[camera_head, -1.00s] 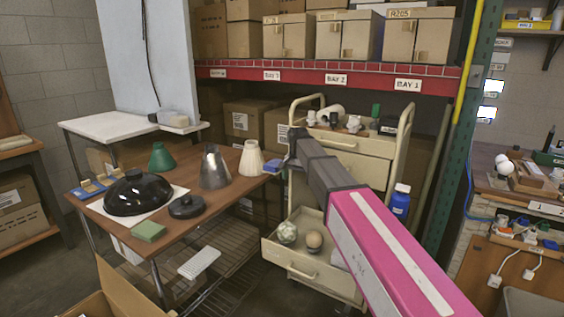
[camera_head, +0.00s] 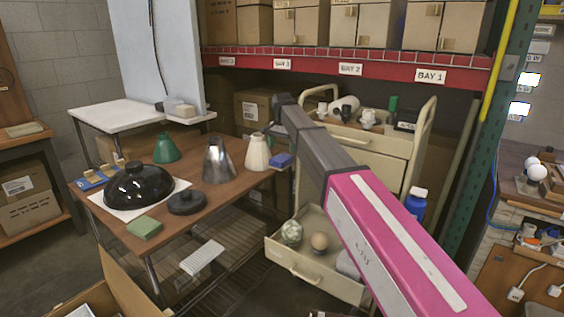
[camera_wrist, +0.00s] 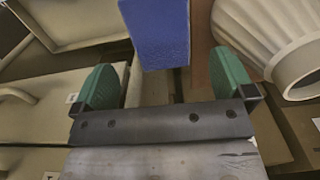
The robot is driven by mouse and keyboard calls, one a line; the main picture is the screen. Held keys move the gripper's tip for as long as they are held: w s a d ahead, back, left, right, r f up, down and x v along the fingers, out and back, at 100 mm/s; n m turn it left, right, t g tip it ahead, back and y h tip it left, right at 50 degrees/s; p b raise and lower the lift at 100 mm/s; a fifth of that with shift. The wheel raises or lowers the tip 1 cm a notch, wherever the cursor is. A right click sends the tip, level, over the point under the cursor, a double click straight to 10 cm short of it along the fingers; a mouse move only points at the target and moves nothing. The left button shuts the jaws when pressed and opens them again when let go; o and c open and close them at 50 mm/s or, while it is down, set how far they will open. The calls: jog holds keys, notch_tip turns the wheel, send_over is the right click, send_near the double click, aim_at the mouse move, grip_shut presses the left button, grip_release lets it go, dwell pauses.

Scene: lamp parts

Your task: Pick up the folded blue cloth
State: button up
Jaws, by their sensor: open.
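The folded blue cloth (camera_head: 282,160) lies at the right end of the brown table, beside the cream ribbed shade (camera_head: 256,153). In the wrist view the blue cloth (camera_wrist: 160,32) is a flat blue block at top centre. My gripper (camera_wrist: 165,82) shows two green fingertips spread wide, with nothing between them. The cloth lies ahead of the fingertips, roughly centred in the gap and apart from them. In the head view the end of my arm hangs just above the cloth; its fingers are hard to make out there.
The ribbed shade (camera_wrist: 275,45) is close to the right finger in the wrist view.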

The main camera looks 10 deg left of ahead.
aim_at(282, 158)
jog(key=shift+f, duration=2.85)
jog(key=shift+s, duration=0.1)
jog(key=c, duration=0.9)
